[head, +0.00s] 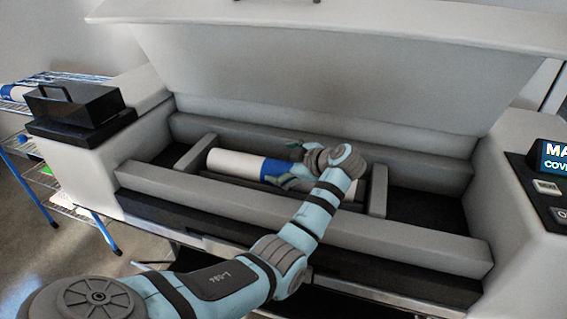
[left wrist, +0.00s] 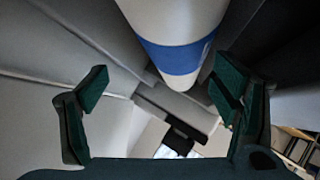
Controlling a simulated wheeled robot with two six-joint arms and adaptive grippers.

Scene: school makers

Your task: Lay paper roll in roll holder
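The white paper roll (head: 235,163) with a blue band lies lengthwise in the roll holder, in the trough of the open machine. The holder's left end bracket (head: 194,154) and right end bracket (head: 378,191) stand at either side of it. My right gripper is not in view.
The machine's raised lid (head: 300,75) stands behind the trough. A long grey front bar (head: 300,222) runs before it. A black box (head: 75,103) sits on the left housing, and a control panel (head: 548,190) is at right. A wire shelf (head: 60,195) stands at far left.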

